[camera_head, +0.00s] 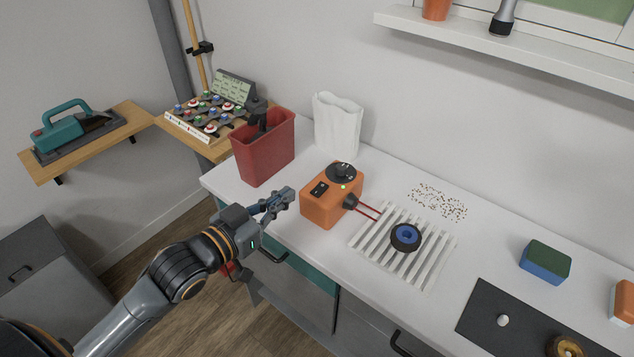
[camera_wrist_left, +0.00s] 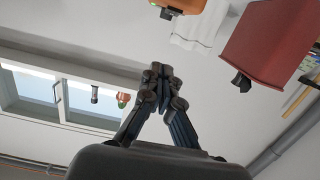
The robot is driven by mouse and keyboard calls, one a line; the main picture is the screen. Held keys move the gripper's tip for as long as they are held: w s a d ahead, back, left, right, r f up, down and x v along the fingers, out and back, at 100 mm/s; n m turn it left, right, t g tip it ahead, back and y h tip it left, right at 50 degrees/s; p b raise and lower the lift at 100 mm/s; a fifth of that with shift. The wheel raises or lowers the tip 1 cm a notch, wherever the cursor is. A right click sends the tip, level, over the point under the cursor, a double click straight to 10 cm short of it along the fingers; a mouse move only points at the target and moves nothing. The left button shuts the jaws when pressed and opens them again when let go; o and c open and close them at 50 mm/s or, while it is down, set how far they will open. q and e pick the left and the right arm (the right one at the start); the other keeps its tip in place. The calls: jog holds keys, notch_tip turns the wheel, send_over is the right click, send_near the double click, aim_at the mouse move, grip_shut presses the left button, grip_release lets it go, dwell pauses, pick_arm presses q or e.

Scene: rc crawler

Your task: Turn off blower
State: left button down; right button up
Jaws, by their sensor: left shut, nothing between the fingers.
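The blower is an orange box (camera_head: 333,197) on the white counter, with a black knob on top, a lit green light, a black switch panel (camera_head: 319,188) on its left face, and a black nozzle with red prongs on its right. My left gripper (camera_head: 288,194) is shut and empty, just left of the blower, its fingertips apart from the switch panel. In the left wrist view the shut fingers (camera_wrist_left: 157,72) show in the middle, and part of the orange blower (camera_wrist_left: 180,5) shows at the top edge. My right gripper is not in view.
A red bin (camera_head: 263,150) and a white paper bag (camera_head: 337,125) stand behind the blower. A white slatted rack (camera_head: 420,258) with a black and blue wheel (camera_head: 406,237) lies to its right. A sponge (camera_head: 545,262) and a dark mat (camera_head: 490,305) are farther right.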

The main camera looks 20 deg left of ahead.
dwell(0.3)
pick_arm(q)
jog(key=p, duration=0.2)
send_over(316, 194)
jog(key=shift+f, duration=0.45)
notch_tip(316, 194, down, 3)
jog(key=shift+f, duration=0.65)
